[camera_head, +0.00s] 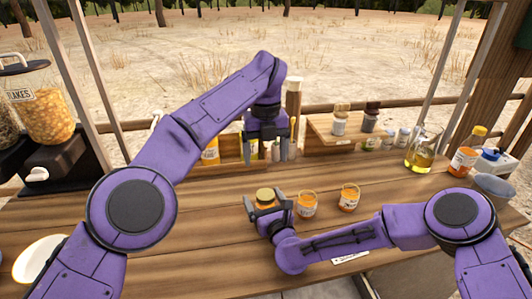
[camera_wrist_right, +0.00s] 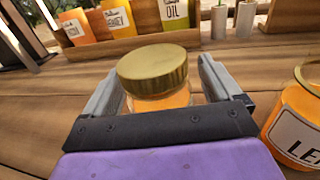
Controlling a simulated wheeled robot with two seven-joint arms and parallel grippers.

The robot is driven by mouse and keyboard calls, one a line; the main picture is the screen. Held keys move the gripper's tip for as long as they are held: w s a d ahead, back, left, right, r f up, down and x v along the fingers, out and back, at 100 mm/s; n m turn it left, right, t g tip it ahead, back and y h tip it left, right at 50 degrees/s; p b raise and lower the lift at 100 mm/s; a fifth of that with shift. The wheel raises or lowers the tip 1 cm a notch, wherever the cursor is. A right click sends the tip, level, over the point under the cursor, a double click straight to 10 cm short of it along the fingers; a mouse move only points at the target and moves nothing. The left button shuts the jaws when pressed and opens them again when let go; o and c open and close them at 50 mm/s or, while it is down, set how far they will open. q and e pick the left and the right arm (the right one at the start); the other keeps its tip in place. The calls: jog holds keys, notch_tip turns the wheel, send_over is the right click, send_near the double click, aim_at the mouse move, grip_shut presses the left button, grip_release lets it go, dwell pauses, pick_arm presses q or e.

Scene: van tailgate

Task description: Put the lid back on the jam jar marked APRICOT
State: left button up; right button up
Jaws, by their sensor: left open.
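A jar with orange contents (camera_wrist_right: 160,101) and a gold lid (camera_wrist_right: 153,66) on top stands between the fingers of my right gripper (camera_wrist_right: 160,85). The same lid shows in the head view (camera_head: 265,195). The fingers flank the jar; whether they press on it is unclear, and its label is hidden. Another orange jar (camera_head: 307,205), with a label starting "LE" in the right wrist view (camera_wrist_right: 297,125), stands to its right. A third orange jar (camera_head: 349,198) is further right; its label is unreadable. My left gripper (camera_head: 267,155) is open and empty, above and behind the lidded jar.
Behind stands a wooden rack (camera_head: 230,163) with labelled bottles. A raised wooden shelf (camera_head: 335,131) holds small jars. An oil flask (camera_head: 422,150), a sauce bottle (camera_head: 463,160) and a grey bowl (camera_head: 495,187) stand at the right.

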jog(key=b+v, duration=0.2)
jog(key=v, duration=0.7)
jog(key=shift+s+d+f+b, duration=0.1)
jog(key=shift+s+b, duration=0.2)
jog(key=shift+s+d, duration=0.15)
jog(key=shift+s, duration=0.3)
